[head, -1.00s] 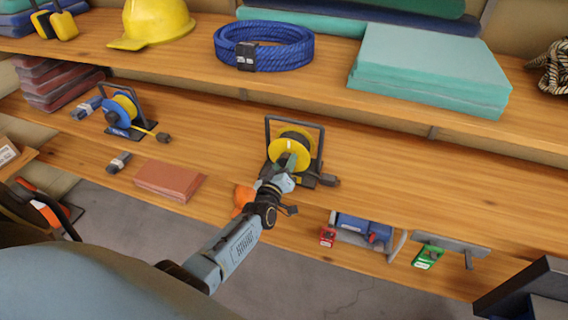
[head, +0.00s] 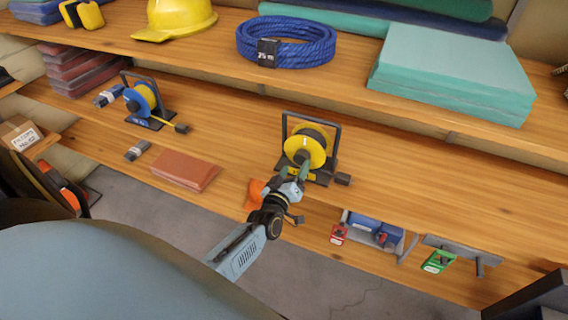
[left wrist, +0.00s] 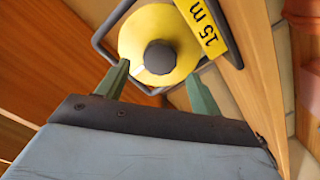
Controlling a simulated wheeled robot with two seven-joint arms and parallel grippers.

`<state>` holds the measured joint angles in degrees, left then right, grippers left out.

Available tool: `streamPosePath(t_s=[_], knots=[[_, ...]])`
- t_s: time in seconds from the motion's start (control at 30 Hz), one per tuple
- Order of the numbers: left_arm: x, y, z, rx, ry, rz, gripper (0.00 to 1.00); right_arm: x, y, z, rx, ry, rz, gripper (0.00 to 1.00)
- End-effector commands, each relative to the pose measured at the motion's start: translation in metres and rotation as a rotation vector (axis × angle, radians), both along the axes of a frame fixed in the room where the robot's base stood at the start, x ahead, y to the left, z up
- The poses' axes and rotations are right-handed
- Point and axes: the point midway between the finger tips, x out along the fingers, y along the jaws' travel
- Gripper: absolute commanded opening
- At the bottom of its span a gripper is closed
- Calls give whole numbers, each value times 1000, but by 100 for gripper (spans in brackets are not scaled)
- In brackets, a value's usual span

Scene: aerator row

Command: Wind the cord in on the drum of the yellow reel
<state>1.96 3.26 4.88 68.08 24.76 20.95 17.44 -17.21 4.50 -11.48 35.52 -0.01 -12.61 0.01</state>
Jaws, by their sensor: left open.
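The yellow reel (head: 316,148) stands upright in a dark frame on the middle shelf; it also shows in the left wrist view (left wrist: 134,40). Its dark round knob (left wrist: 160,57) faces my left gripper (head: 293,172). In the left wrist view the green fingers of this gripper (left wrist: 157,74) are open, one on each side below the knob. They look empty, and I cannot tell whether they touch the reel. A dark plug (head: 343,179) lies at the reel's right foot. The cord on the drum is mostly hidden. My right gripper is not in view.
A blue reel with yellow cord (head: 141,100) stands further left on the same shelf. A reddish-brown stack (head: 186,170) and an orange object (head: 255,192) lie near the front edge. The upper shelf, with a coiled blue hose (head: 287,43), overhangs behind. Shelf right of the reel is clear.

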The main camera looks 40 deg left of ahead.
Motion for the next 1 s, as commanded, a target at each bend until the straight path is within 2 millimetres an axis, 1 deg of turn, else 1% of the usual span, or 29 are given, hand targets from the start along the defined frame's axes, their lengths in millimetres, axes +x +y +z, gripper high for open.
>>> streamPosePath(t_s=[0.03,0.2,0.3,0.4,0.6,1.0], knots=[[-13,-3,1,-2,3,1,66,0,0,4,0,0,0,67],[-49,-12,0,-1,3,0,66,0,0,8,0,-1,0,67],[-65,-16,0,0,1,0,66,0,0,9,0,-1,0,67],[-77,-19,0,1,1,-1,66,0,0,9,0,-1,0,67],[-86,-21,0,1,0,0,66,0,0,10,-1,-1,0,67],[-86,-21,0,1,0,0,66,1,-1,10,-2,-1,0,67]])
